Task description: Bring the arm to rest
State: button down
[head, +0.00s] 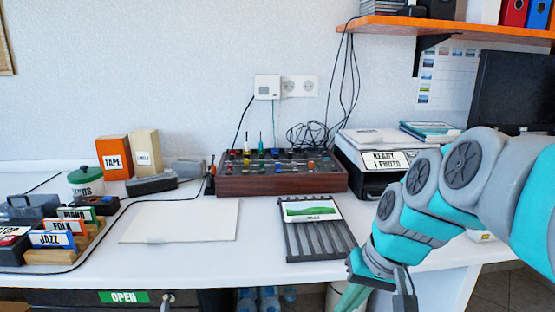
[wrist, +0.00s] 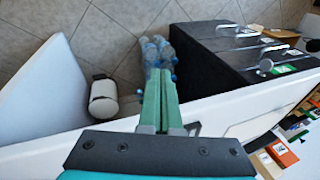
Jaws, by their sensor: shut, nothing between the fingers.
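My gripper (wrist: 161,100) shows in the wrist view with its two green fingers together and nothing between them. In the head view my gripper (head: 352,298) is at the lower edge of the picture, right of the middle, in front of the table's front edge and pointing down. My teal and grey arm (head: 425,205) comes in from the right. The fingertips are partly cut off in the head view.
The white table (head: 262,262) holds a dark ribbed rack (head: 318,243), a mixer panel (head: 282,184), a printer (head: 372,182) and labelled dividers (head: 52,240). An orange shelf (head: 450,30) hangs upper right. Bottles (wrist: 155,52) and black drawers (wrist: 215,65) are below the table.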

jog(key=s+d+f+g+h, duration=0.1)
jog(key=s+f+g+h, duration=0.1)
jog(key=s+f, duration=0.5)
jog(key=s+d+f+g+h, duration=0.1)
jog(key=s+d+f+g, duration=0.15)
jog(key=s, duration=0.95)
jog(key=w+b+x, duration=0.1)
jog(key=b+x, duration=0.5)
jog(key=shift+w+f+n+t, duration=0.3)
jog(key=shift+w+f+t, duration=0.1)
jog(key=shift+t, duration=0.05)
